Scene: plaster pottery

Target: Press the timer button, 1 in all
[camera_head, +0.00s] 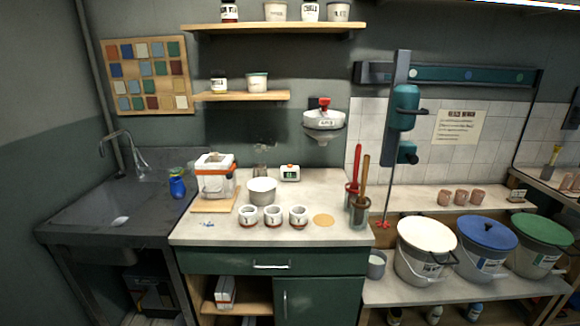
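The timer (290,173) is a small white box with a green display and an orange part on its top. It stands on the light counter (340,190) toward the back, right of a pale bowl. Its orange top part looks like the button, but it is too small to make out clearly. Neither of my grippers is in view, and nothing touches the timer.
Buckets (426,250) stand right.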

